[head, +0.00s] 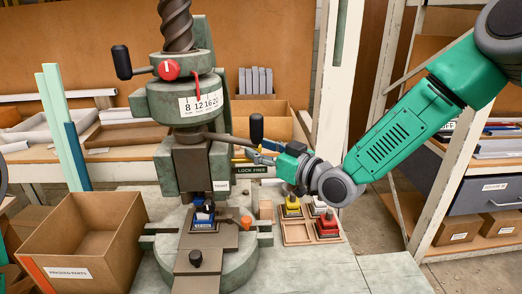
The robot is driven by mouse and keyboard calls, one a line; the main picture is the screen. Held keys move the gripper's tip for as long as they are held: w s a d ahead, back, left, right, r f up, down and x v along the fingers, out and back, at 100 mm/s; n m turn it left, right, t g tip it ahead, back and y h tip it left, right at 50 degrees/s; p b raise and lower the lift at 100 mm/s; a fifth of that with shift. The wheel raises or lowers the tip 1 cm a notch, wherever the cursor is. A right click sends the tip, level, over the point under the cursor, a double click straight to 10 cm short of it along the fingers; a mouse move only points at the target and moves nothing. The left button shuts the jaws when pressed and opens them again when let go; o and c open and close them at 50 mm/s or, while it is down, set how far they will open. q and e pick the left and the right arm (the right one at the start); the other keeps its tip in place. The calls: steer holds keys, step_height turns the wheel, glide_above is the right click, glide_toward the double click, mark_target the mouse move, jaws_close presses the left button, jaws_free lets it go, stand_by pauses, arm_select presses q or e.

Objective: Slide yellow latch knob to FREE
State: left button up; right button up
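The green-grey fly press (181,165) stands in the middle of the bench. A dark plate marked LOCK FREE (252,169) sticks out from the right side of its ram. My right gripper (261,153) reaches in from the right, with its fingertips just above or in front of that plate. I cannot make out a yellow latch knob on the plate; the fingers may hide it. Whether the fingers are open, shut or touching anything is too small to tell. My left gripper is not in view.
A black-knobbed lever (256,128) rises just behind my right gripper. A blue piece (204,217) sits under the ram. A wooden tray (297,233) with yellow and red pieces stands at right. A cardboard box (85,245) is at left. The front right bench is clear.

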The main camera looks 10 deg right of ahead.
steer(key=shift+w+a, duration=0.15)
steer(key=shift+a, duration=0.45)
steer(key=shift+d, duration=0.1)
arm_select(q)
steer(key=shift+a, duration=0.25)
arm_select(e)
steer(key=v, duration=1.1)
steer(key=shift+s, duration=0.35)
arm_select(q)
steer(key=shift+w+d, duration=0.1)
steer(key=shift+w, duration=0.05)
arm_select(e)
steer(key=shift+d+f, duration=0.15)
steer(key=shift+d, duration=0.15)
